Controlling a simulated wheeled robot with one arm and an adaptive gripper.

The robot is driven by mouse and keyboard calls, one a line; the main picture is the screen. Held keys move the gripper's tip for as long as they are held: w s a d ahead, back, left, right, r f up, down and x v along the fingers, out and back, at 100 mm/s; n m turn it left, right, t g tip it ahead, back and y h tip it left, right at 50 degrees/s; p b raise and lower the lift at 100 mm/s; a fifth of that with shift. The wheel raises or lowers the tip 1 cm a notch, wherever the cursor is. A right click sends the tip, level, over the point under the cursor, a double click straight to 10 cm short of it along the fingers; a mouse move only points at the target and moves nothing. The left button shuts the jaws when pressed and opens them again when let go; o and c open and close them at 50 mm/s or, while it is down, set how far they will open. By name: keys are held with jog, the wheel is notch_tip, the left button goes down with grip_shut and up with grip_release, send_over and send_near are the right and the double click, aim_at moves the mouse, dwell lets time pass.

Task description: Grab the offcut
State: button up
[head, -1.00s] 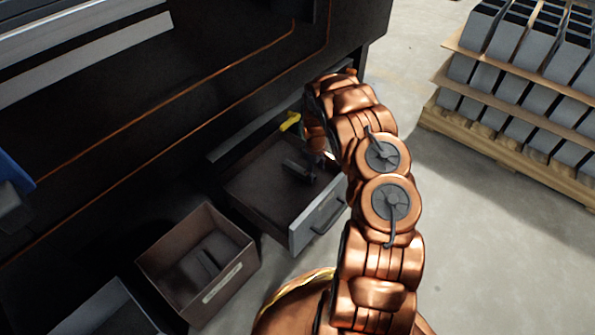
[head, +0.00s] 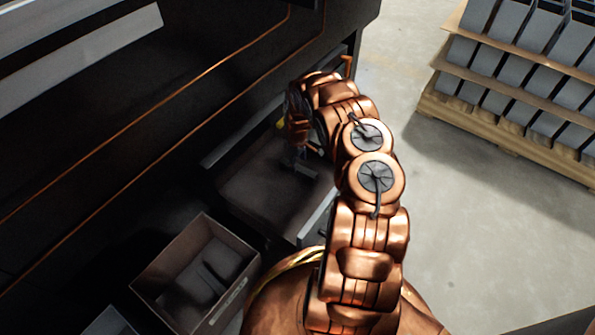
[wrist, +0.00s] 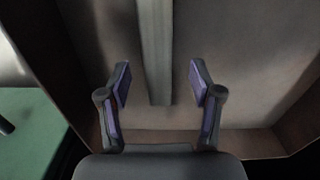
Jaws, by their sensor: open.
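A long grey bar (wrist: 155,55), which looks like the offcut, lies on the pale floor of a brown-walled container (wrist: 60,75) in the wrist view. Its near end shows between my fingers and its far end runs out of the top of the picture. My gripper (wrist: 159,80) is open, with one purple-padded finger on each side of the bar and a visible gap to each. How high the fingers are above the bar is unclear. In the head view my gripper (head: 302,163) is over the open drawer (head: 245,190), and my arm hides part of the drawer.
A brown open box (head: 160,265) with dark contents stands left of the drawer. The dark bench front (head: 130,130) rises behind it. A pallet (head: 500,125) stacked with grey blocks stands at the right. Bare floor (head: 450,240) lies between my arm and the pallet.

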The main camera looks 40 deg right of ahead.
aim_at(298, 167)
notch_tip(298, 167, down, 4)
jog(key=shift+d+f+b, duration=0.15)
jog(key=shift+f+b, duration=0.05)
jog(key=shift+b, duration=0.95)
grip_shut()
